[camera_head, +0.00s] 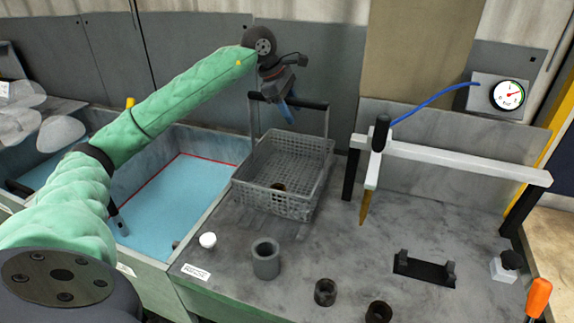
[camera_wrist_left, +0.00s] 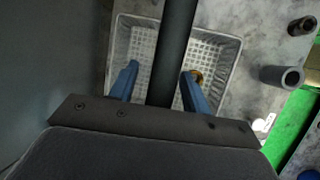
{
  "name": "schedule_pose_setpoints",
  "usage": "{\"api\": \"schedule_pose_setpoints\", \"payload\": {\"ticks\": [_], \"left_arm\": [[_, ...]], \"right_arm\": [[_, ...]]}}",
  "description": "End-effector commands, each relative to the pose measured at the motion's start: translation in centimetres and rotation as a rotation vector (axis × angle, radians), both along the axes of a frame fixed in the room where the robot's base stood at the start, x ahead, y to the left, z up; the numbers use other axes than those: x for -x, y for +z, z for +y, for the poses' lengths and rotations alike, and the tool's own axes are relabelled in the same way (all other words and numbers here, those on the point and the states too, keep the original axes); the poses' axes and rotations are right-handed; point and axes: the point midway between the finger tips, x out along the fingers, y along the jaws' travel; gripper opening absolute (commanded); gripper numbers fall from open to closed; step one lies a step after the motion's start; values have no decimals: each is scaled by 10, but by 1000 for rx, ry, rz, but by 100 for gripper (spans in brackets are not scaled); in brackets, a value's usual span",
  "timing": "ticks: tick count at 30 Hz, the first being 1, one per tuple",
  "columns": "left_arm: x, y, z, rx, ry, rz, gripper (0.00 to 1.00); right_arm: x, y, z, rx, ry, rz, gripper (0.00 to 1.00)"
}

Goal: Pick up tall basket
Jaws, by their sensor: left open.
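The tall basket (camera_head: 268,198) is a grey mesh basket with a high dark handle (camera_head: 313,104), standing upright on the grey worktop. A small brownish ring-like part (camera_head: 278,187) lies inside it. My left gripper (camera_head: 289,112) is open at the handle's top bar, with its blue fingers pointing down. In the left wrist view the dark handle bar (camera_wrist_left: 176,45) runs between the two spread fingers of the gripper (camera_wrist_left: 160,76), and the basket (camera_wrist_left: 228,75) lies below. I cannot tell whether a finger touches the bar. My right gripper is not in view.
A blue-floored basin (camera_head: 165,205) lies left of the basket. A white frame (camera_head: 460,164) with a dark-handled pointed tool (camera_head: 380,150) stands to the right. A grey cup (camera_head: 265,260), a white knob (camera_head: 208,240) and dark rings (camera_head: 325,292) stand in front.

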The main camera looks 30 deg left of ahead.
Motion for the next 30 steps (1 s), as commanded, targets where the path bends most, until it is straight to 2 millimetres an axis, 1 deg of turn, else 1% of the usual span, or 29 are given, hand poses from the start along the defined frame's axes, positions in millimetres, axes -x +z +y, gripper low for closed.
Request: {"api": "schedule_pose_setpoints", "payload": {"ticks": [8,9,11,15,30], "left_arm": [[0,0,0,0,0,0,48],[0,0,0,0,0,0,40],[0,0,0,0,0,0,28],[0,0,0,0,0,0,1],[0,-1,0,0,0,1,0]], "right_arm": [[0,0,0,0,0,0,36],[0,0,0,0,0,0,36],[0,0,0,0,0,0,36],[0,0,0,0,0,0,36],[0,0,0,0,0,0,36]]}}
